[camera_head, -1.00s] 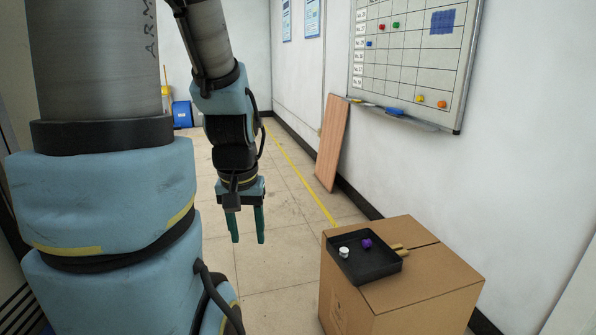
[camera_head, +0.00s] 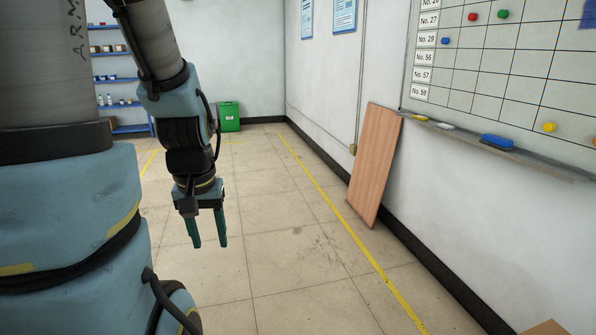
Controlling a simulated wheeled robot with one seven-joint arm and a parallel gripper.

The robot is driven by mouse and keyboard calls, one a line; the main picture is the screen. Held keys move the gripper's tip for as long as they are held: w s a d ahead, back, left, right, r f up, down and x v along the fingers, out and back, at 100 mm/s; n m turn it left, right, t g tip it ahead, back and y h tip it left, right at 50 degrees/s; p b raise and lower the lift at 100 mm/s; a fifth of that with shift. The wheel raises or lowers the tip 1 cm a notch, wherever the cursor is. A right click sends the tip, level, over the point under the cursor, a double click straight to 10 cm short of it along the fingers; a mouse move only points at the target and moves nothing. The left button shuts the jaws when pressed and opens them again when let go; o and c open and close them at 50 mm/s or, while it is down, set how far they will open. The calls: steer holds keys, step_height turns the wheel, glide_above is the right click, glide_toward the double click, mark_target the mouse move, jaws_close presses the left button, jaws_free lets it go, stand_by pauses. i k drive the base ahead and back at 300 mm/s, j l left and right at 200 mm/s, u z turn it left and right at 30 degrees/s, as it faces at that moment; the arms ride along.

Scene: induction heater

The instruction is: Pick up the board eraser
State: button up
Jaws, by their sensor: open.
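The board eraser looks to be the blue block (camera_head: 497,141) lying on the tray ledge (camera_head: 530,158) under the whiteboard (camera_head: 510,75), on the right wall. My gripper (camera_head: 209,244) hangs pointing down at the left of the view, open and empty, with its two green fingers apart. It is well to the left of the blue block and lower in the picture, over bare floor. Nothing hides the block.
Two small items, one yellow (camera_head: 420,117) and one whitish (camera_head: 440,126), lie on the same ledge. A brown wooden panel (camera_head: 375,165) leans against the wall. A cardboard box corner (camera_head: 546,328) shows at bottom right. The middle floor (camera_head: 290,240) is clear.

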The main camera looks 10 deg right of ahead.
mark_target(498, 143)
steer(key=i+l+z, duration=0.1)
steer(key=i+z, duration=0.25)
steer(key=i, duration=0.3)
steer(key=i+z, duration=0.3)
steer(key=i, duration=0.3)
steer(key=i+j+z, duration=0.35)
steer(key=i, duration=0.25)
steer(key=i+l+z, duration=0.15)
steer(key=i, duration=0.3)
steer(key=i+l+z, duration=0.15)
steer(key=i+l, duration=0.2)
steer(key=i+l+z, duration=0.15)
steer(key=i, duration=0.45)
steer(key=i+l, duration=0.25)
